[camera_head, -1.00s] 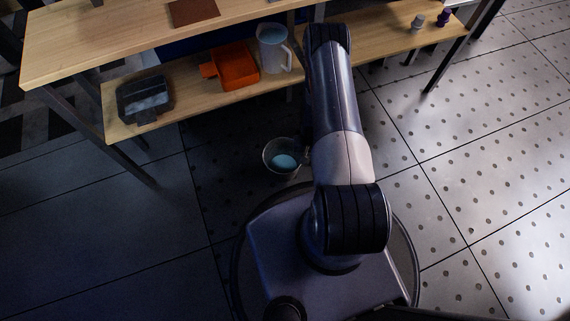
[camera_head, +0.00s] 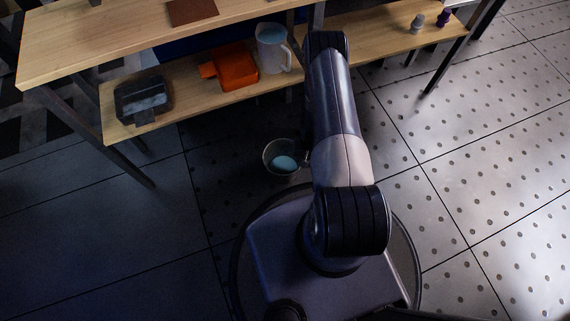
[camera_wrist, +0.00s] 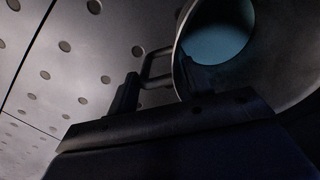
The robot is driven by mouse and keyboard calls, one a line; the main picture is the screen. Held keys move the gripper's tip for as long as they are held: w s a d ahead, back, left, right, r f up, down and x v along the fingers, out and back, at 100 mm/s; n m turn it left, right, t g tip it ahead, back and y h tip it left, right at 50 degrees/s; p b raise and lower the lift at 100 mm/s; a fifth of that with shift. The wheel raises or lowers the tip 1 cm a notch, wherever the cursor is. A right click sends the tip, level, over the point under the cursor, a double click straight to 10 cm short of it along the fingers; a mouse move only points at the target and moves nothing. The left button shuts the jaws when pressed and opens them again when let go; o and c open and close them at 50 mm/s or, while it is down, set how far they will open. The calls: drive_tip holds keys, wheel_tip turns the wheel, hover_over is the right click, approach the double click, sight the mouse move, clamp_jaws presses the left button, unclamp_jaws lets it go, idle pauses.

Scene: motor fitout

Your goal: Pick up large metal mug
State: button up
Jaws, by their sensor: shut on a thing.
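The large metal mug (camera_head: 270,163) is beside my arm in the head view, low in front of the shelf unit, its opening facing up and its inner bottom looking blue. In the wrist view the mug (camera_wrist: 284,72) fills the upper right, with its handle (camera_wrist: 152,58) pointing left. My gripper (camera_wrist: 158,86) is shut on the handle, one dark finger on each side. In the head view my arm hides the gripper. I cannot tell whether the mug touches the floor.
A wooden shelf unit (camera_head: 190,96) stands ahead. On its lower shelf are a white jug (camera_head: 270,55), an orange container (camera_head: 234,68), a dark box (camera_head: 143,96) and two small pieces at the right. The dotted floor (camera_head: 470,170) at the right is clear.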

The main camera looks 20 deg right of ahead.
clamp_jaws()
drive_tip(key=shift+r, duration=0.1)
